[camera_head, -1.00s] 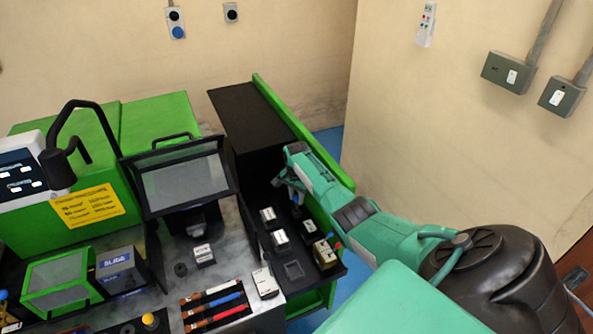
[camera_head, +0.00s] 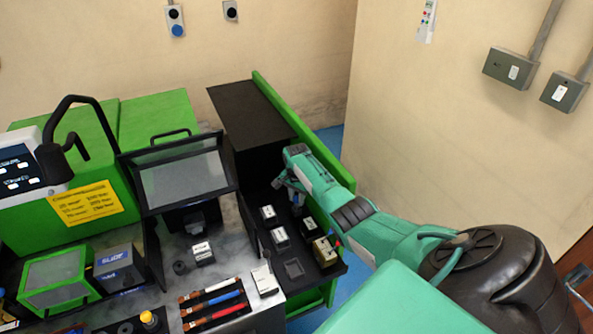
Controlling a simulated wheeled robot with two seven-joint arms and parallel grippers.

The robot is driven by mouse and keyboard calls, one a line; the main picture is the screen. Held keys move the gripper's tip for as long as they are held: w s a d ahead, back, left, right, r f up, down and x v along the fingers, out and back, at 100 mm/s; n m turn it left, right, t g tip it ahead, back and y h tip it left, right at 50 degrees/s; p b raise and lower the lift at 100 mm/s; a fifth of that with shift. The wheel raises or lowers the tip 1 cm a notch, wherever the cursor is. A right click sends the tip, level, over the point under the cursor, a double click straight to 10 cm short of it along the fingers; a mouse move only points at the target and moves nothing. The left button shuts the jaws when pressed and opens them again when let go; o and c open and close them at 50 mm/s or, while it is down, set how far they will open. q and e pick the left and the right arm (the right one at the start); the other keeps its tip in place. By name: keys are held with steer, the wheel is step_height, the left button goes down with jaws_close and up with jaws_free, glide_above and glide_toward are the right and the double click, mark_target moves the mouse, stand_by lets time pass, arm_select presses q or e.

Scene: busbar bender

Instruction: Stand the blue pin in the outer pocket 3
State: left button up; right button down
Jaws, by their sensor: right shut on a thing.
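My right gripper (camera_head: 292,192) reaches down over the back part of the black shelf on the right. It is shut on a small dark thing (camera_head: 297,208) that I cannot identify clearly at this size. An empty square pocket (camera_head: 294,268) is at the front of the shelf. I cannot read which pocket is outer pocket 3. My left gripper is not in view.
Dark blocks with white tops stand on the shelf (camera_head: 268,215) (camera_head: 280,237) (camera_head: 310,227), close to the gripper. A green side wall (camera_head: 305,135) bounds the shelf. Red, blue and brown-handled tools (camera_head: 215,305) lie on the bench to the left.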

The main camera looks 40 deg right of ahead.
mark_target(296, 197)
steer(key=shift+f+b, duration=0.5)
steer(key=shift+f, duration=0.3)
steer(key=c, duration=1.1)
jaws_free()
steer(key=shift+o, duration=0.2)
steer(key=shift+r, duration=0.6)
step_height(296, 197, up, 13)
steer(key=b, duration=0.2)
steer(key=shift+f, duration=0.15)
